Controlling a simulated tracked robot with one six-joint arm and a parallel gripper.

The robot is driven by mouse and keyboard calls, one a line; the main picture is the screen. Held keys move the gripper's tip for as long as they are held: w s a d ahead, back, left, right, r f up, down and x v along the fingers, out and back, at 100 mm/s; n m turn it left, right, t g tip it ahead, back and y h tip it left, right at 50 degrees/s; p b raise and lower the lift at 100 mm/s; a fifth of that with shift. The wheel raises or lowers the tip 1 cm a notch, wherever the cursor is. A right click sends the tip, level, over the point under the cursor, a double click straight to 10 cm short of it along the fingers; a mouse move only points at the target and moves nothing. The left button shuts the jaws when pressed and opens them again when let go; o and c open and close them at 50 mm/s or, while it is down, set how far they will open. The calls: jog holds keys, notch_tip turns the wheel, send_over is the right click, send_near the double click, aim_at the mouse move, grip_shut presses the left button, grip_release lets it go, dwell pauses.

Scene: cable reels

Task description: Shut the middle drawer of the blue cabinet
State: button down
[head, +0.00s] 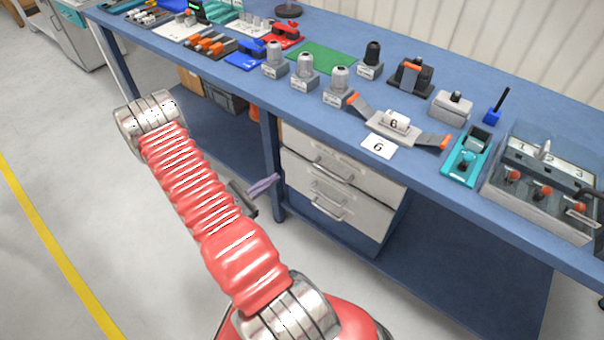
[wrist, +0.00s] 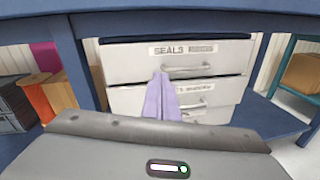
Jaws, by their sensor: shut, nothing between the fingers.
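The blue cabinet (head: 393,222) stands under the workbench, with light grey drawer fronts. The upper drawer (wrist: 125,65) carries a label reading SEALS. The middle drawer (wrist: 225,93) is below it, with a partly covered label and a bar handle. A dark line runs between these two fronts. I cannot tell how far the middle drawer stands out. My gripper (head: 268,184) is shut and empty, its pale purple fingers pointing at the cabinet, left of the handles in the head view. In the wrist view the fingers (wrist: 161,98) cover part of the middle front; contact cannot be told.
The blue workbench (head: 430,185) overhangs the cabinet, and its leg (head: 272,165) stands close to my gripper. Many fixtures lie on top, including a teal block (head: 465,160) and a clear box (head: 540,190). Bins stand under the bench at left. The floor in front is clear.

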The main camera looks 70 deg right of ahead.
jog(key=w+a+r+m+y, duration=0.2)
jog(key=a+r+m+y, duration=0.15)
jog(key=a+r, duration=0.35)
jog(key=w+a+r+m+y, duration=0.15)
jog(key=a+r+m, duration=0.25)
jog(key=r, duration=0.5)
jog(key=a+r+m+t+y, duration=0.1)
jog(key=a+r+t+y, duration=0.2)
jog(key=a+r, duration=0.3)
jog(key=w+a+r+m+t+y, duration=0.1)
jog(key=a+r+t+y, duration=0.3)
jog(key=a, duration=1.1)
jog(key=a+r+m+t+y, duration=0.1)
jog(key=a+r+t+y, duration=0.2)
jog(key=a+r+t, duration=0.3)
jog(key=a+r, duration=0.1)
jog(key=a, duration=0.4)
jog(key=shift+w+r+t+y, duration=0.15)
jog(key=shift+r+t+y, duration=0.15)
jog(key=shift+r+t, duration=0.1)
